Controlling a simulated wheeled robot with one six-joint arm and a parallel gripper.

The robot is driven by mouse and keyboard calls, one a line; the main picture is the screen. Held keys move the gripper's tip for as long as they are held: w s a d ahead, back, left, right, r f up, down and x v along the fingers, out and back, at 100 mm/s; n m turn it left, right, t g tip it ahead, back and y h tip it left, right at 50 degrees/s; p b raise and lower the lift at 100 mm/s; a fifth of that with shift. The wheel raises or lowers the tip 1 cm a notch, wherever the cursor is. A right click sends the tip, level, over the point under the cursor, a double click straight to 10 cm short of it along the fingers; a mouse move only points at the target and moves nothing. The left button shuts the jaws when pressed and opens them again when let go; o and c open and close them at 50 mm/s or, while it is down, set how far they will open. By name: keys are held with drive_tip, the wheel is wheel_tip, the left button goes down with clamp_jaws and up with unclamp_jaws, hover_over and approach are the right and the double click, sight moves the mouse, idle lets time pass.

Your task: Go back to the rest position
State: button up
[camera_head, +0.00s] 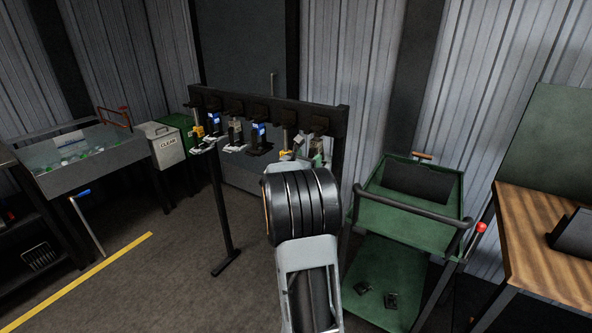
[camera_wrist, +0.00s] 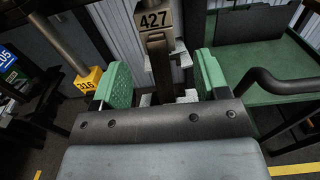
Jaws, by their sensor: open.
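My gripper (camera_wrist: 164,76) is open, with a green pad on each side. In the wrist view a tag marked 427 (camera_wrist: 154,20) tops a dark upright piece that shows between the pads, with a gap to each pad. How far it lies beyond them I cannot tell. In the head view my gripper (camera_head: 305,160) is at the right end of a black rack (camera_head: 275,108), mostly hidden behind my arm.
Several moulds with blue or yellow tags hang along the rack; a yellow tag 316 (camera_wrist: 87,80) is left of my gripper. A green cart (camera_head: 385,250) stands close on the right, beside a wooden bench (camera_head: 545,245). A sink (camera_head: 85,165) and CLEAR bin (camera_head: 163,148) are left. Open floor lies front left.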

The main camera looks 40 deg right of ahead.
drive_tip(key=b+v, duration=0.1)
drive_tip(key=v, duration=0.7)
drive_tip(key=shift+a, duration=0.35)
drive_tip(key=s+a+f+m+g+y, duration=0.5)
drive_tip(key=s+a+f+m+y, duration=0.4)
drive_tip(key=m, duration=0.5)
drive_tip(key=s+a+r+m+t+y+p, duration=0.1)
drive_tip(key=s+a+m+y, duration=0.1)
drive_tip(key=a, duration=0.6)
drive_tip(key=s+a+r+m+t+y+p, duration=0.1)
drive_tip(key=s+a+m+y, duration=0.1)
drive_tip(key=a, duration=0.6)
drive_tip(key=s+a+r+m+t+y+p, duration=0.1)
drive_tip(key=a+y, duration=0.3)
drive_tip(key=a, duration=0.4)
drive_tip(key=shift+s+m+t+y+p, duration=0.35)
drive_tip(key=shift+s+m+t, duration=0.3)
drive_tip(key=shift+m, duration=0.15)
